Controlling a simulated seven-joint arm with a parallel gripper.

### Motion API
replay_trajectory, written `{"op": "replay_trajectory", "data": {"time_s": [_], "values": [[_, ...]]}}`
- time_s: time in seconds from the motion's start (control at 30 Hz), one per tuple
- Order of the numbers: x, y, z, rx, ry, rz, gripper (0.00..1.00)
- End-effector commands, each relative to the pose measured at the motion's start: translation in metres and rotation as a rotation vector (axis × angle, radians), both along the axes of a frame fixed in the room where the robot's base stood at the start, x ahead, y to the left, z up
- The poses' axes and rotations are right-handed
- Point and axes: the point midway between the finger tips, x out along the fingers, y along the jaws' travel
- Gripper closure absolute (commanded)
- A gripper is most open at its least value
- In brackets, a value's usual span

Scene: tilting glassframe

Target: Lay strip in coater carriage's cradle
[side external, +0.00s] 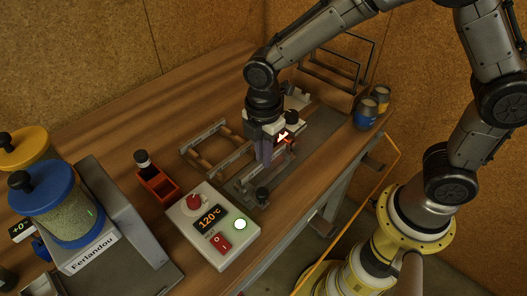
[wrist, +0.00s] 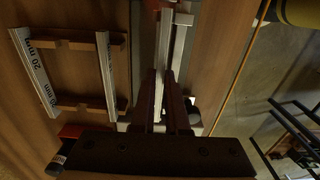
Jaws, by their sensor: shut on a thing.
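My gripper (side external: 265,155) points down over the grey coater bed (side external: 325,122) in the side external view. In the wrist view my gripper (wrist: 165,78) is shut on a thin pale metal strip (wrist: 159,95), seen edge-on between the dark fingers. The coater carriage, with red and pale parts (side external: 289,142), is close beside the fingers and partly covered by my gripper. I cannot tell whether the strip touches the cradle.
A wooden rack (wrist: 78,105) with strips marked 20 mm and 35 mm lies left of the bed. A control box (side external: 212,225) showing 120°C and a red holder (side external: 157,185) stand nearby. Two cans (side external: 367,112) and a wire rack (side external: 340,60) are at the far end.

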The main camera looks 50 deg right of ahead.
Motion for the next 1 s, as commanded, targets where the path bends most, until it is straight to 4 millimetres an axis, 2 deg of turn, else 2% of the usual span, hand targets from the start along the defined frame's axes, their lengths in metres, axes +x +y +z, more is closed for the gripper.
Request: {"op": "replay_trajectory", "data": {"time_s": [0.07, 0.1, 0.27, 0.3, 0.67, 0.87, 1.0], "values": [[0.0, 0.0, -0.002, 0.0, 0.001, 0.0, 1.0], [0.0, 0.0, -0.002, 0.0, 0.0, 0.0, 0.84], [0.0, 0.0, -0.002, 0.0, 0.0, 0.0, 0.55], [0.0, 0.0, -0.002, 0.0, 0.0, 0.0, 0.53], [0.0, 0.0, 0.003, 0.0, -0.001, 0.0, 0.53], [0.001, 0.0, 0.034, 0.002, -0.005, 0.0, 0.53], [0.001, 0.0, 0.066, 0.003, -0.006, 0.0, 0.53]]}}
